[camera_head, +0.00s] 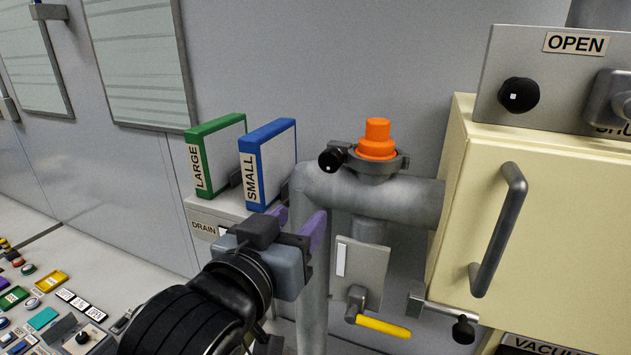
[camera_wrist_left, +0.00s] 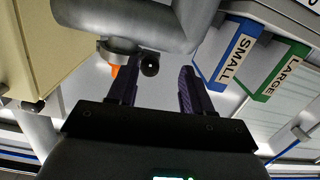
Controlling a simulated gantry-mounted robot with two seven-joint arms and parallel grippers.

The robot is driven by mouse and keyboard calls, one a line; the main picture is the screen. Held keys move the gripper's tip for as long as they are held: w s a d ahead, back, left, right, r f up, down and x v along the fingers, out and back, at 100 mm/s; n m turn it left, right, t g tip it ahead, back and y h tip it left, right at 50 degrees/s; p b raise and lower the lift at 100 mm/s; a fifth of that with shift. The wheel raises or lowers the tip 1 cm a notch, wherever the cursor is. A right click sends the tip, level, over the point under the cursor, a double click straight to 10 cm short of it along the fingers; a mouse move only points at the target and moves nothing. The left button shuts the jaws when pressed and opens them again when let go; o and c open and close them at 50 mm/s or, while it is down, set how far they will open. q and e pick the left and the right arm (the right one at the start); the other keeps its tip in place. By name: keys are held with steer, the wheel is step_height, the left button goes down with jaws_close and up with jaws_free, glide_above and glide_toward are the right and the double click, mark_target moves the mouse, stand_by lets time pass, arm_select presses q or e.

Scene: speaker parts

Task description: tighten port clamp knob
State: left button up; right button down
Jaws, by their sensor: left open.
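The port clamp (camera_head: 400,163) is a grey ring around the pipe's upright port. Its black knob (camera_head: 331,160) sticks out on the left. An orange plug (camera_head: 377,139) stands in the port. My left gripper (camera_head: 299,220), with purple fingers, is open and empty, below and left of the knob. In the left wrist view the picture is turned over. There the knob (camera_wrist_left: 150,66) appears beyond the fingers, closer to the left one, and apart from them. The orange plug (camera_wrist_left: 114,71) shows beside it. My right gripper is not in view.
A thick grey pipe (camera_head: 312,262) runs down beside the gripper. Green LARGE (camera_head: 215,155) and blue SMALL (camera_head: 267,165) holders stand at its left. A cream box (camera_head: 545,225) with a handle is at right. A yellow-handled valve (camera_head: 383,327) sits below.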

mark_target(328, 162)
arm_select(q)
step_height(328, 162, up, 4)
steer(key=t, duration=0.1)
steer(key=p+x, duration=0.1)
steer(key=x, duration=0.4)
steer(key=p+x, duration=0.1)
steer(key=x, duration=0.2)
steer(key=shift+d+r+p, duration=0.25)
steer(key=shift+d+p, duration=0.05)
steer(key=shift+d, duration=0.05)
steer(key=shift+w+d+f, duration=0.1)
steer(key=shift+w+d, duration=0.1)
steer(key=shift+w, duration=0.45)
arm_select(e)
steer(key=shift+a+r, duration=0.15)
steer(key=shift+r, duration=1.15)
arm_select(q)
steer(key=c, duration=0.8)
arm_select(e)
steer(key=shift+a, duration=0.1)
arm_select(q)
steer(key=shift+m, duration=0.6)
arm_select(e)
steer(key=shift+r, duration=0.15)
